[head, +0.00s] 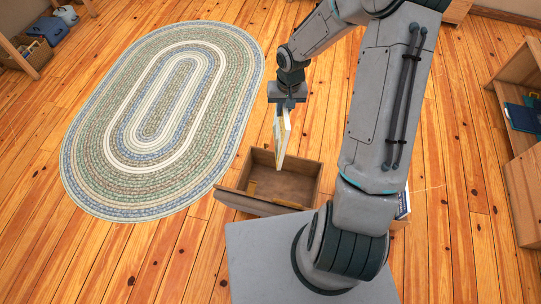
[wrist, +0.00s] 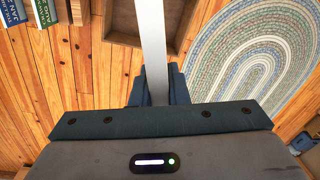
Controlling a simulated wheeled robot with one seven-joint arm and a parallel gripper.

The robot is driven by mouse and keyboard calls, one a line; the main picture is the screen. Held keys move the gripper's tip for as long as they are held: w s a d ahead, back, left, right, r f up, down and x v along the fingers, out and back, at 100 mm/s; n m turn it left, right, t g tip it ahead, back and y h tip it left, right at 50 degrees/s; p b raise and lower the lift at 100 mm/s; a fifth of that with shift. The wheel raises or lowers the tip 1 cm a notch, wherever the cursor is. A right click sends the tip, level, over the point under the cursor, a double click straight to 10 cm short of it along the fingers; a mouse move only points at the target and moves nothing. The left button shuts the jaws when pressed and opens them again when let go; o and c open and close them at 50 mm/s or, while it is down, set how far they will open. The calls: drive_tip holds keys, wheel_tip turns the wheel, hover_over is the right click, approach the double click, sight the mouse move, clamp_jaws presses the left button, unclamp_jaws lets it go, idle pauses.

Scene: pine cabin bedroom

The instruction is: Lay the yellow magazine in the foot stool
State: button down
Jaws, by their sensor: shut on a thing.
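My gripper (head: 284,103) points down and is shut on the yellow magazine (head: 282,137), which hangs upright, nearly edge-on, with white page edges and a little yellow showing. In the wrist view the magazine (wrist: 153,45) is a pale strip between the fingers. The foot stool (head: 307,180) appears to be the open-topped wooden box on the floor below. The magazine's lower end is over or within the box's opening; I cannot tell how deep. The box also shows in the wrist view (wrist: 122,39), behind the magazine.
An oval braided rug (head: 165,120) lies left of the box. A wooden shelf (head: 522,170) with dark blue books (head: 523,117) stands at the right. A basket (head: 36,52) is at the far left. Upright books (wrist: 42,12) show in the wrist view.

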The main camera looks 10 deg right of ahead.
drive_tip(key=w+a+f+m+y+b, duration=0.1)
drive_tip(key=w+f+b, duration=0.1)
drive_tip(key=f+b, duration=0.9)
drive_tip(key=w+a+f+m+t+y+b, duration=0.1)
drive_tip(key=w+f+m+b, duration=0.1)
drive_tip(key=f+b, duration=0.9)
drive_tip(key=w+a+f+m+y+b, duration=0.1)
drive_tip(key=w+f+b, duration=0.1)
drive_tip(key=f+b, duration=0.9)
drive_tip(key=s+d+f+t+y+b, duration=0.1)
drive_tip(key=d+f+b, duration=0.2)
drive_tip(key=f+b, duration=0.4)
drive_tip(key=s+d+f+t+y+b, duration=0.1)
drive_tip(key=f+b, duration=0.7)
drive_tip(key=f, duration=1.2)
drive_tip(key=shift+s+d+y, duration=0.25)
drive_tip(key=shift+d+y, duration=0.45)
drive_tip(key=shift+d, duration=0.4)
drive_tip(key=c, duration=1.3)
unclamp_jaws()
drive_tip(key=p+v, duration=0.6)
drive_tip(key=v, duration=0.8)
drive_tip(key=shift+a+r, duration=0.1)
